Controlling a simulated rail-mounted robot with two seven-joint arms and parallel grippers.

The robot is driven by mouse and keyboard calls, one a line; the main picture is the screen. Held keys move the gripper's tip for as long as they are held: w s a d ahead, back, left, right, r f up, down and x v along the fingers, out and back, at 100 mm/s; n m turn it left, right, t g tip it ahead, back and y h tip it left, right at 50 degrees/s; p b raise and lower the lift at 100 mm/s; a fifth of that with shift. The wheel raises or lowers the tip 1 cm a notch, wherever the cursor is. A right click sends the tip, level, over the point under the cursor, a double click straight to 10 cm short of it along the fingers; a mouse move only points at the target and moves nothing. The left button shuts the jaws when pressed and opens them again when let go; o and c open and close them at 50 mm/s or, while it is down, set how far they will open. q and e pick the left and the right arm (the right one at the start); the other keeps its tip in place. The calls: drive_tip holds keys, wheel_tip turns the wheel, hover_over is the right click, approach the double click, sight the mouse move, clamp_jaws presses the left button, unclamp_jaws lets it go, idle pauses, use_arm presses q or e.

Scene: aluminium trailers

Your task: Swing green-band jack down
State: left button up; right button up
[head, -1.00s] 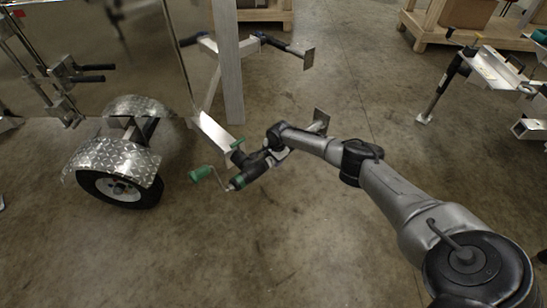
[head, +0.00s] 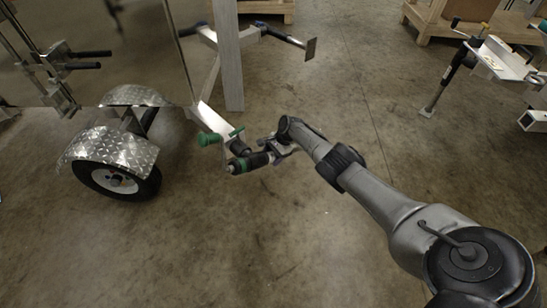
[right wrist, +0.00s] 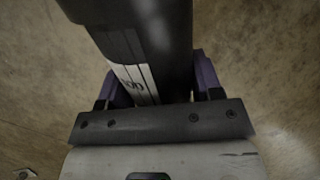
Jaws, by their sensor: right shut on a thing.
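The green-band jack (head: 256,160) is a dark tube with a green band (head: 236,165) near its left end. Its crank has a green grip (head: 209,139). It lies tilted, close to level, beside the silver trailer tongue (head: 213,119). My right gripper (head: 277,152) is shut on the jack's tube. In the right wrist view the dark tube (right wrist: 145,45), with a pale label, runs between the purple fingers. The jack's foot end is hidden behind my right gripper and arm. My left gripper is out of view.
A trailer wheel (head: 118,180) under a diamond-plate fender (head: 110,147) stands left. A grey post (head: 228,55) rises behind the jack. Another jack (head: 452,75) stands at the right, by wooden pallets (head: 420,32). The concrete floor in front is clear.

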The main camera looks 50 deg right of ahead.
drive_tip(key=shift+a+f+y+b, duration=0.15)
drive_tip(key=shift+f+y+b, duration=0.25)
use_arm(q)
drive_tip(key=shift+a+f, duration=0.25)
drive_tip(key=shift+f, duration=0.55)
use_arm(e)
drive_tip(key=shift+w, duration=0.1)
drive_tip(key=shift+r, duration=0.1)
